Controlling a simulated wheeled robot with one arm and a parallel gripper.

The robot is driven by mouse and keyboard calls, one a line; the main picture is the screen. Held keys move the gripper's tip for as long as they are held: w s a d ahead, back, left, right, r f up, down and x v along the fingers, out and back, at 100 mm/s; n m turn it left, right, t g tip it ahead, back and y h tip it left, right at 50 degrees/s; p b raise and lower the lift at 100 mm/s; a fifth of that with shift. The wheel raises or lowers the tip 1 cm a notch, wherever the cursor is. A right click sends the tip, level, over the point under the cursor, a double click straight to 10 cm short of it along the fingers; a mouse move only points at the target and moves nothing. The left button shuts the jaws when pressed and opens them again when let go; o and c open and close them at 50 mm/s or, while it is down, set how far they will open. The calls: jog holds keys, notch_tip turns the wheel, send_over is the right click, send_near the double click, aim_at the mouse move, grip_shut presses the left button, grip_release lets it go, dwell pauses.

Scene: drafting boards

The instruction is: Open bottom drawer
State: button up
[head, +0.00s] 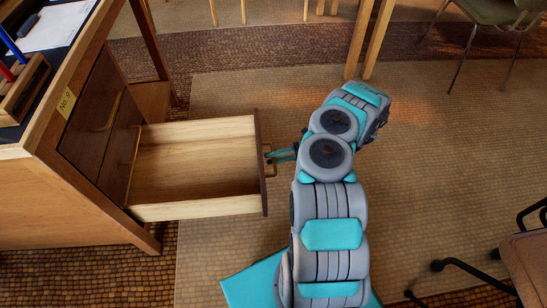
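A wooden desk with dark drawer fronts (92,108) stands at the left. Its bottom drawer (195,165) is pulled far out to the right, and its pale inside is empty. The drawer's dark front panel (260,180) is seen nearly edge-on, with a light handle (269,160) on its outer side. My gripper (275,156) is at this handle, with its teal fingers closed around it as far as I can see. The fingers are small in the view and partly hidden by my arm. The drawers above are shut.
On the desk top are a pen holder (23,88) with pens and a white sheet (58,25). Wooden legs (369,40) stand at the back, a green chair (497,12) at top right, another chair (530,262) at lower right. The tiled floor between is clear.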

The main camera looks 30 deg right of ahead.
jog(key=v, duration=0.7)
jog(key=shift+d+b, duration=0.3)
jog(key=shift+d, duration=0.1)
jog(key=shift+s, duration=0.2)
